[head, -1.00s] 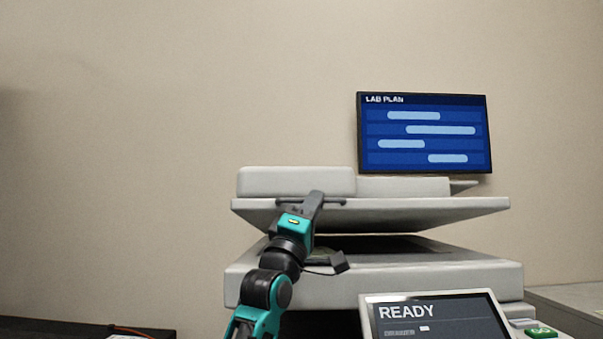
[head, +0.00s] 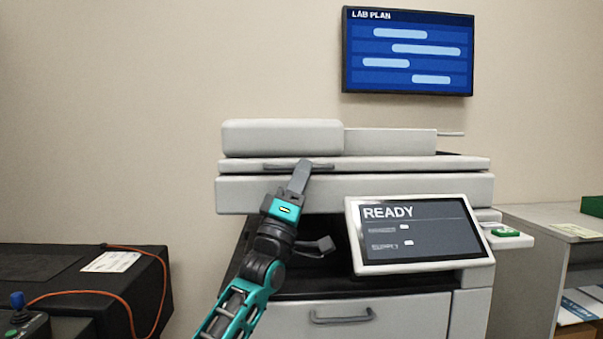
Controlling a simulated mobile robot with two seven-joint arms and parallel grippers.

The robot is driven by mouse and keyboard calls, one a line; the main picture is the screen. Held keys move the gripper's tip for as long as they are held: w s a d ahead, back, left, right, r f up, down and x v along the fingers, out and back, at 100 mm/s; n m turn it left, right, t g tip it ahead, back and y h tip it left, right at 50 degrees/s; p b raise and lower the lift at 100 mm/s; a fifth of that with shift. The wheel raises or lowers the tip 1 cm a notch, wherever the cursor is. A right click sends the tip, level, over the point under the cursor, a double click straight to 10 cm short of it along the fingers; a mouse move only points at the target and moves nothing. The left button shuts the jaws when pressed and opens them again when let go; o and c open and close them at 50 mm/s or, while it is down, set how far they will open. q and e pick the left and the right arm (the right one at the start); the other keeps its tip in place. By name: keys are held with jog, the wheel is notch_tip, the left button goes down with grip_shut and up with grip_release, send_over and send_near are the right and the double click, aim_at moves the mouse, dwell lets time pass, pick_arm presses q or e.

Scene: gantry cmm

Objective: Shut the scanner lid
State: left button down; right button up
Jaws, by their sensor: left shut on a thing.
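The scanner lid (head: 400,163) lies level and low over the scanner body (head: 400,186), with only a thin dark line between them at the front. A dark handle (head: 270,166) runs along the lid's front edge. My left gripper (head: 301,172) is at this handle and shut on it, with its arm reaching up from below. Part of the handle is hidden behind the gripper. My right gripper is not in view.
A tilted screen reading READY (head: 420,235) juts out at the front right of the scanner. A drawer handle (head: 342,316) is below. A black bench (head: 60,262) with an orange cable (head: 95,293) is at the left, and a grey shelf unit (head: 535,215) at the right.

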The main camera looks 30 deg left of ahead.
pick_arm(q)
jog(key=shift+w+d+f, duration=0.15)
jog(key=shift+f, duration=0.45)
jog(key=c, duration=1.5)
grip_release()
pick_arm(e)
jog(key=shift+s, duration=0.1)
pick_arm(q)
jog(key=shift+r, duration=0.25)
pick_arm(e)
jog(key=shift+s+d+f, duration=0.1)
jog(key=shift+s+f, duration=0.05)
